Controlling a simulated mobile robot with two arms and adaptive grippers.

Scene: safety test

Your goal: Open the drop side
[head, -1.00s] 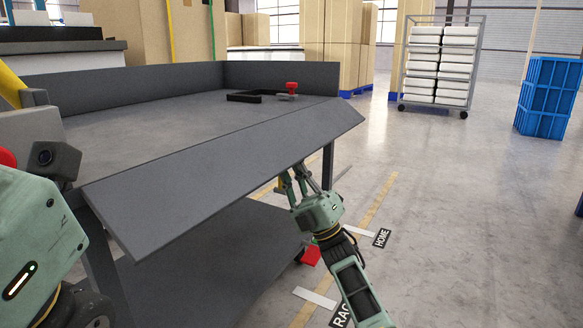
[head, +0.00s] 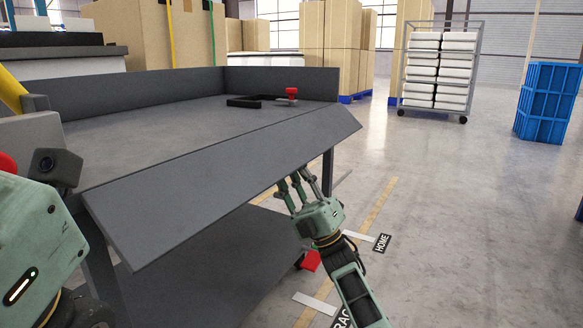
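The drop side (head: 215,180) is the long grey panel along the near edge of a grey cart (head: 150,115). It is tilted outward and down from the cart's deck. My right gripper (head: 292,187) is at the panel's lower edge, near its right end. Its fingers are spread and hold nothing that I can see; whether a fingertip touches the panel I cannot tell. My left arm shows at the left edge, but its gripper fingers are not in view.
A black frame and a red-knobbed part (head: 292,93) lie on the deck at the far corner. A white-loaded rack trolley (head: 440,70) and blue crates (head: 546,100) stand behind.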

